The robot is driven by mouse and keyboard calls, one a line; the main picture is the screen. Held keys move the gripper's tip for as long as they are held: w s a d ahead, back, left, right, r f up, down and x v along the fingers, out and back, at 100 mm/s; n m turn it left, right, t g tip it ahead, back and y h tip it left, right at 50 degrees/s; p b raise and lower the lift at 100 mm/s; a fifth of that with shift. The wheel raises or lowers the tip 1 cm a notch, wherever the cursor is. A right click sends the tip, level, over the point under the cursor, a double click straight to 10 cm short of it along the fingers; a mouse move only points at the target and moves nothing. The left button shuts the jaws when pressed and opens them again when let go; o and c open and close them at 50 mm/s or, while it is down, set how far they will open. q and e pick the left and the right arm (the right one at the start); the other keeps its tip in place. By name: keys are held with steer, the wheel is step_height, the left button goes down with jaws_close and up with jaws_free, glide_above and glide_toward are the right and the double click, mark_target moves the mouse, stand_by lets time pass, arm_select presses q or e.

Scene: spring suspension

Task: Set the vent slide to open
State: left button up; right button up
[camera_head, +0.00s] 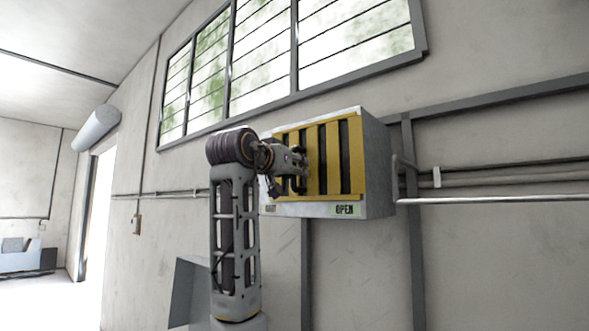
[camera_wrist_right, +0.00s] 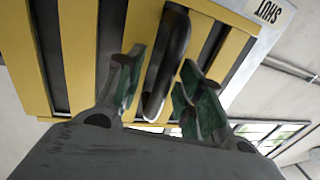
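The vent (camera_head: 355,160) is a pale box on the wall with yellow slats and dark gaps between them. An OPEN label (camera_head: 345,210) is at the lower right of its front and a SHUT label (camera_head: 271,209) at the lower left. The dark slide handle (camera_wrist_right: 178,45) shows in the right wrist view; in the head view my gripper mostly hides it, towards the SHUT side. My right gripper (camera_head: 300,168) is at the vent's left part. Its fingers (camera_wrist_right: 160,88) are open, one each side of the handle, with visible gaps. My left gripper is not in view.
A barred window (camera_head: 290,55) is above the vent. Pipes (camera_head: 490,200) run along the wall to its right, and a grey post (camera_head: 413,260) stands below right. A doorway (camera_head: 97,230) is at the far left. The wall right below the vent looks clear.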

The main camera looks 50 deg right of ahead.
steer(key=v, duration=1.1)
steer(key=shift+s+a, duration=0.25)
stand_by(0.4)
